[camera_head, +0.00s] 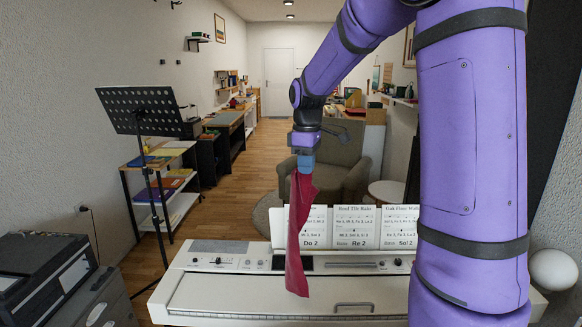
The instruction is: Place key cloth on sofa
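The key cloth (298,235) is a long dark red strip. It hangs down from my gripper (303,166), which is shut on its upper end. The cloth's lower end hangs in front of the piano's panel and sheet music in the picture; I cannot tell whether it touches the piano. The sofa, a grey-green armchair (345,152), stands beyond the piano, behind my gripper in the picture. My gripper and the cloth hide part of its left side.
The white digital piano (220,295) with a closed lid fills the near foreground, with sheet music (346,222) standing on it. A black music stand (143,112) and a shelf (165,185) are at left. A small round white table (388,190) stands right of the armchair. Wooden floor is open at centre left.

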